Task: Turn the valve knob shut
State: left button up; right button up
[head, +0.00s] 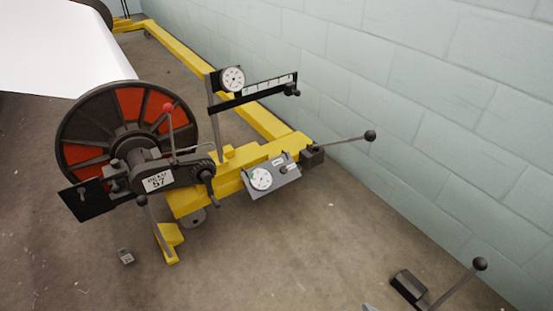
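A grey control box (283,186) is mounted on the yellow beam, tilted. On it are a round white dial (261,179) and a small dark knob (284,170) to the right of the dial. This looks like the valve knob, but it is too small to tell which way it is turned. Neither of my grippers can be made out in the head view. A small grey piece at the bottom edge is cut off, and I cannot tell what it is.
A red-and-black spool wheel (128,110) stands left, with a red-ball lever (169,124) before it. A gauge (232,79) stands on a post. A black-ball lever (345,140) sticks out right. Another lever (455,285) is lower right. The floor between is clear.

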aim_at(283, 169)
jog(key=i+j, duration=0.2)
jog(key=j, duration=0.15)
jog(key=i+j, duration=0.2)
jog(key=j, duration=0.15)
jog(key=i+j+z, duration=0.1)
jog(key=i+j, duration=0.35)
jog(key=j, duration=0.2)
jog(key=j+z, duration=0.1)
jog(key=z, duration=1.1)
jog(key=i+j+z, duration=0.1)
jog(key=i+z, duration=0.2)
jog(key=z, duration=0.15)
jog(key=i+j+z, duration=0.25)
jog(key=z, duration=0.2)
jog(key=i+j, duration=0.35)
